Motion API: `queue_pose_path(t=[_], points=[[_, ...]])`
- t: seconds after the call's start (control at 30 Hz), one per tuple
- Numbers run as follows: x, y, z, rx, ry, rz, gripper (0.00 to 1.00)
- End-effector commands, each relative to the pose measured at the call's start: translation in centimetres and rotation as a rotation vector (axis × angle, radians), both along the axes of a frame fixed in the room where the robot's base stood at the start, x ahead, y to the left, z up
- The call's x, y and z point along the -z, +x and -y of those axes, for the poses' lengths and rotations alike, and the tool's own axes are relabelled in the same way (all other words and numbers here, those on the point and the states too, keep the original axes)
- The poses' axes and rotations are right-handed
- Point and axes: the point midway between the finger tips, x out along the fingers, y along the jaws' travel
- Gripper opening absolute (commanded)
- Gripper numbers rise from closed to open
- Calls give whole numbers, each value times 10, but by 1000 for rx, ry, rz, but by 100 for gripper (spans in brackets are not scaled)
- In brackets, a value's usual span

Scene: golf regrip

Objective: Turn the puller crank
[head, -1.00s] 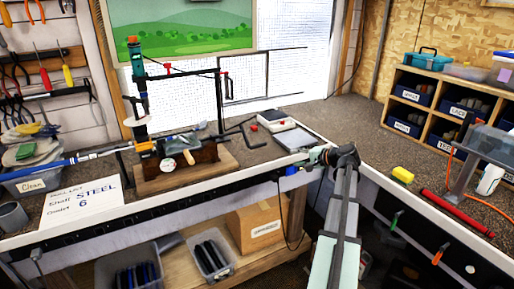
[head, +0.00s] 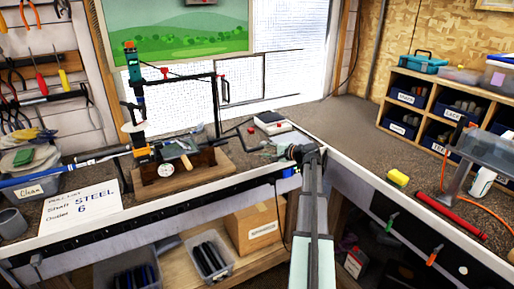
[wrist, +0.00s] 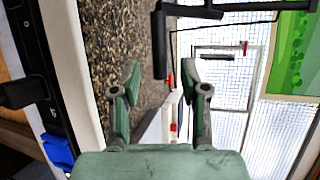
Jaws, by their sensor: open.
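The puller (head: 190,157) is a dark block with a round dial on a wooden base on the left bench. Its black crank (head: 239,131) bends out at its right end. In the wrist view the crank's straight black handle (wrist: 160,45) points toward my gripper (wrist: 162,72), its near end appearing between the two green fingertips. The fingers are apart with a gap on each side of the handle; I cannot tell whether the handle is at fingertip depth. In the head view my gripper (head: 273,150) reaches left over the bench edge, close to the crank.
A small pale device (head: 269,121) with a red part sits behind the crank. A tall clamp stand (head: 138,110) rises at left, and a paper sign (head: 82,204) lies in front. A blue item (wrist: 58,152) shows at the bench edge.

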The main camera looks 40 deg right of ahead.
Motion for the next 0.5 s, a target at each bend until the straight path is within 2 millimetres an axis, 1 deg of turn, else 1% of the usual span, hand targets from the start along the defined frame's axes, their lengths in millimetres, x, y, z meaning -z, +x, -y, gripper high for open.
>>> queue_pose_path(t=[0.03,0.2,0.33,0.5], points=[[1,11,-2,-3,2,-1,44],[7,34,-8,-2,0,-1,44],[11,45,-11,0,-1,-1,44],[14,50,-13,0,-1,-1,44]])
